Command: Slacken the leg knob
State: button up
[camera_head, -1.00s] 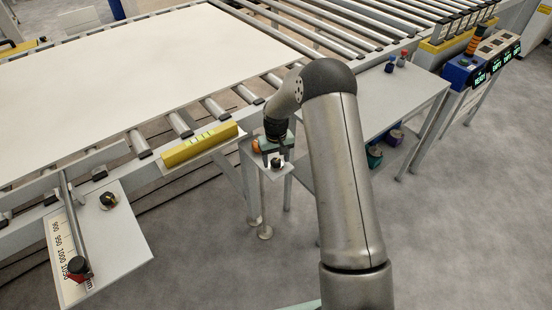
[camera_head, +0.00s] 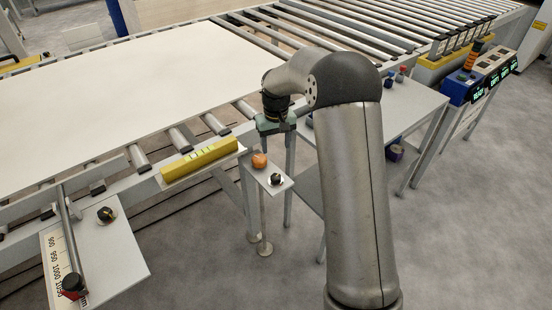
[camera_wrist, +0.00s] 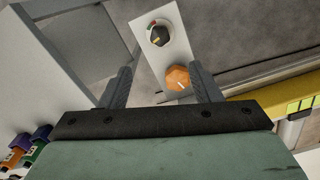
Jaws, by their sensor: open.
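An orange knob (camera_head: 259,160) and a black knob (camera_head: 276,179) sit on a small white plate on the table's leg. In the wrist view the orange knob (camera_wrist: 177,78), with a pale pointer mark, is nearer me. The black knob (camera_wrist: 158,36), with a red and green scale, is farther off. No label shows which is the leg knob. My gripper (camera_head: 277,128) is behind and above the plate in the head view, apart from both knobs. In the wrist view its two fingers (camera_wrist: 162,85) are spread and empty, with the orange knob seen between them, nearer the right finger.
A yellow spirit level (camera_head: 200,160) is on the roller table's side. A large white sheet (camera_head: 110,85) covers the rollers. A grey side table (camera_head: 400,110) stands right of my arm. A plate with a scale (camera_head: 110,250) is at lower left.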

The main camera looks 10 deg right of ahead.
jog(key=shift+r, duration=1.65)
jog(key=s+r+p, duration=0.1)
jog(key=s+r, duration=0.2)
jog(key=s, duration=1.5)
jog(key=s+a+r+m, duration=0.1)
jog(key=s+r, duration=0.2)
jog(key=s, duration=1.5)
jog(key=shift+s+r+p, duration=0.2)
jog(key=shift+s+p, duration=0.05)
jog(key=shift+p, duration=0.1)
